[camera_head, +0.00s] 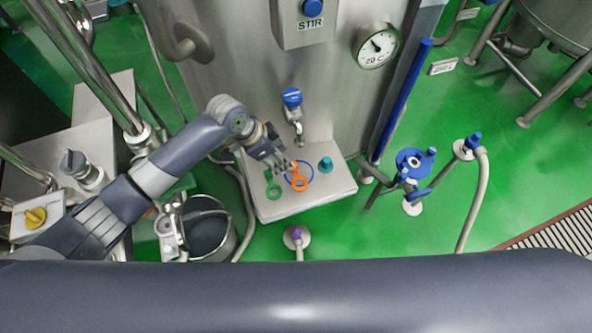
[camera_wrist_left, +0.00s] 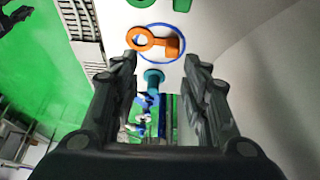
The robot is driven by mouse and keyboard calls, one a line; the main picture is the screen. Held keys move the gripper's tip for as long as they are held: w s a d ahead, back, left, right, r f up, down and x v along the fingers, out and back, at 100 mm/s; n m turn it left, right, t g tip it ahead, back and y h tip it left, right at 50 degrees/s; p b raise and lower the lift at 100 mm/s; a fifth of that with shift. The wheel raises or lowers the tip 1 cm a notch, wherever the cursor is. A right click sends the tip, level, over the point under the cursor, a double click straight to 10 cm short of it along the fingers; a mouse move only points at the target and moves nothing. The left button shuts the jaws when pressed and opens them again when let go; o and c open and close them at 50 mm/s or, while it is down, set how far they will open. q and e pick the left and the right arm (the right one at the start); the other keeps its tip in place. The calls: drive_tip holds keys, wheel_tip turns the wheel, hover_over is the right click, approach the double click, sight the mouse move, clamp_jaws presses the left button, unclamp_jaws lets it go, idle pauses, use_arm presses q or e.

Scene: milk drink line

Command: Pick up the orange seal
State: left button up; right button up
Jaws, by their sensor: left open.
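The orange seal (camera_head: 299,183) lies on the pale shelf (camera_head: 310,201) in front of the steel tank, inside a thin blue ring marking. It has a round loop and a stem, and it also shows in the left wrist view (camera_wrist_left: 146,40). My left gripper (camera_head: 281,165) is above the shelf, just behind and beside the seal, with its fingers apart and nothing between them. In the left wrist view the seal lies beyond the fingertips (camera_wrist_left: 160,65), toward the top of the picture. My right gripper is not in view.
A green seal (camera_head: 273,186) lies left of the orange one, and a teal knob-like piece (camera_head: 325,164) stands to its right. A blue-handled tap (camera_head: 292,98) juts from the tank above the shelf.

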use_arm(q)
drive_tip(key=w+a, duration=0.1)
drive_tip(key=w, duration=0.1)
drive_tip(key=b, duration=0.5)
approach(295, 173)
drive_tip(key=shift+w+d+f, duration=0.1)
drive_tip(key=shift+w+f, duration=0.05)
drive_tip(key=shift+w, duration=0.35)
drive_tip(key=shift+w+d+f, duration=0.1)
drive_tip(key=shift+w+f, duration=0.05)
drive_tip(key=shift+w, duration=0.35)
drive_tip(key=shift+d+f+b, duration=0.15)
drive_tip(key=shift+f+b, duration=0.3)
drive_tip(key=shift+b, duration=0.35)
drive_tip(key=b+x, duration=0.4)
drive_tip(key=b, duration=0.1)
drive_tip(key=shift+f, duration=0.35)
drive_tip(key=shift+d+r, duration=0.1)
drive_tip(key=c, duration=0.9)
